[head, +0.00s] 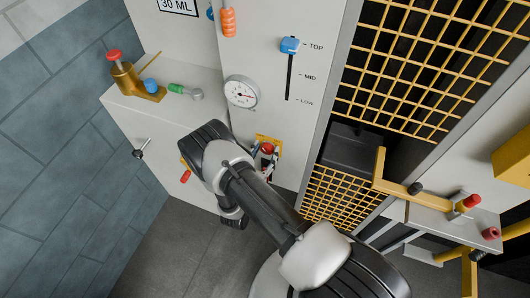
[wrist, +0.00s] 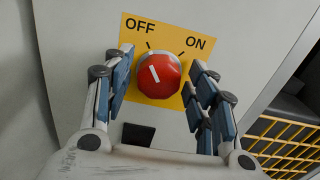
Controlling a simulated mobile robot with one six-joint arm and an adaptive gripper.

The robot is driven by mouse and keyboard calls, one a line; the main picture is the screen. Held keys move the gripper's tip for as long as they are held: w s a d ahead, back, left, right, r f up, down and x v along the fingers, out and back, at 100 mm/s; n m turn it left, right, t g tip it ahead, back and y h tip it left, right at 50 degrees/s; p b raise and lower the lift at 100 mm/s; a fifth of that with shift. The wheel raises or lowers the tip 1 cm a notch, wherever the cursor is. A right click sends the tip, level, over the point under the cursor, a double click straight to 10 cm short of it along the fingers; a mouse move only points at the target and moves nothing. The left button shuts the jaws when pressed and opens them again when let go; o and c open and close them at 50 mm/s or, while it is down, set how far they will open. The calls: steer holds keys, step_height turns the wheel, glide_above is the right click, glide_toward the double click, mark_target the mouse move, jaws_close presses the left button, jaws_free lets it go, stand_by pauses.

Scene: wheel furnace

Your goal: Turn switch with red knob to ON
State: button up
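The red knob (wrist: 158,76) sits on a yellow plate (wrist: 140,104) lettered OFF at upper left and ON at upper right. Its white mark tilts up and left, toward the OFF tick. My gripper (wrist: 160,74) is open, with its blue-padded fingers on either side of the knob. A gap shows between each finger and the knob, and I see no contact. In the head view, a red knob (head: 267,147) on a yellow plate shows beside my arm, which hides much of that area.
A dial gauge (head: 241,93) and a blue slider (head: 290,45) are above on the white panel. A yellow grid (head: 345,195) lies to the right. A ledge at left bears a brass fitting with a red knob (head: 114,55). A red-handled lever (head: 185,177) is left of my arm.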

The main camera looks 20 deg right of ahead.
steer(key=c, duration=0.8)
steer(key=shift+m, duration=0.3)
steer(key=m+b, duration=0.1)
steer(key=m, duration=0.5)
steer(key=shift+d, duration=0.1)
steer(key=m, duration=0.7)
steer(key=shift+s+f+b, duration=0.1)
steer(key=shift+b, duration=0.3)
steer(key=shift+m, duration=0.3)
steer(key=o, duration=1.1)
steer(key=shift+c, duration=0.2)
